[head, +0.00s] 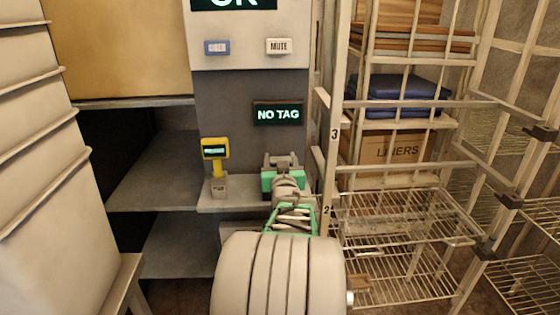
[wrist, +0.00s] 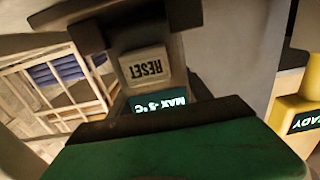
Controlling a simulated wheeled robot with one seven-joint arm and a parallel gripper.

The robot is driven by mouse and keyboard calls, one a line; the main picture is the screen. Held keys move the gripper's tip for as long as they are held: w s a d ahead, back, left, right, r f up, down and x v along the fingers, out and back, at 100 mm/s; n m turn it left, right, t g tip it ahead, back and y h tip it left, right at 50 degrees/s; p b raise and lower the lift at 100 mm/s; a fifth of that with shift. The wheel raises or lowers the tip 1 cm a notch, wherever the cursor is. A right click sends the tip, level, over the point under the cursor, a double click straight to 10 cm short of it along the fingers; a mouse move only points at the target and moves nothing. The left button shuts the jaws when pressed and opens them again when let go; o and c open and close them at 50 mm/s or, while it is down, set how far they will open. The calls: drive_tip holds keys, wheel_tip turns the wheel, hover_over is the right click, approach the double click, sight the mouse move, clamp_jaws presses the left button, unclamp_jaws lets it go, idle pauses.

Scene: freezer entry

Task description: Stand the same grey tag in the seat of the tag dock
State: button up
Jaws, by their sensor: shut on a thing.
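The grey tag (wrist: 146,66) has a pale RESET button and a lit display reading what looks like MAX -3 °C. In the wrist view its lettering is upside down. My gripper (head: 282,172), with green fingers and dark pads, is shut on it. In the head view my gripper is at the ledge below the NO TAG display (head: 278,113). Grey parts show just beyond my fingers there, but I cannot tell tag from dock. The dock's seat is hidden behind my gripper, and I cannot tell whether the tag touches it.
A yellow device (head: 216,150) with a small display stands on the ledge (head: 236,203) left of my gripper; it also shows in the wrist view (wrist: 296,118). A wire rack (head: 335,140) stands close on the right. CHECK-style blue and white MUTE (head: 279,46) buttons sit above.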

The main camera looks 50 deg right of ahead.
drive_tip(key=shift+f+b, duration=0.3)
drive_tip(key=shift+b, duration=0.2)
idle(0.3)
drive_tip(key=o, duration=1.2)
drive_tip(key=shift+o, duration=0.2)
